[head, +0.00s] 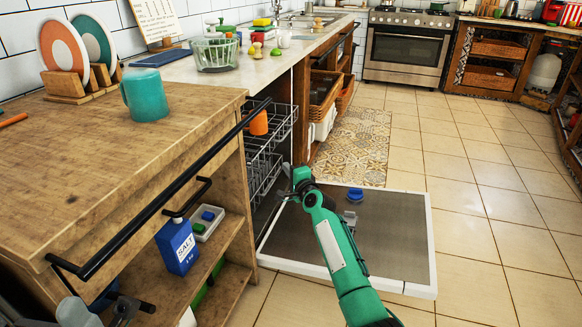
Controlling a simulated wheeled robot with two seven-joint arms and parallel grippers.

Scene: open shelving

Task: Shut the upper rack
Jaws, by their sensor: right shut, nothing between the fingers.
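The dishwasher's upper rack (284,122) is a dark wire basket standing out past the front of the cabinet, with an orange cup (258,123) in it. The lower rack (264,172) shows beneath it. The dishwasher door (405,235) is folded down flat, with a blue item (355,194) on it. My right gripper (287,191) is shut and empty, below the upper rack and beside the lower one, above the door; whether it touches the lower rack I cannot tell. My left gripper (125,308) is low at the left by the wooden cabinet; its jaws are unclear.
A wooden counter (100,190) with a black rail (160,200) along its front is at the left, carrying a teal mug (145,95) and plates. Open shelves below hold a blue salt box (178,246). The tiled floor (480,200) to the right is clear.

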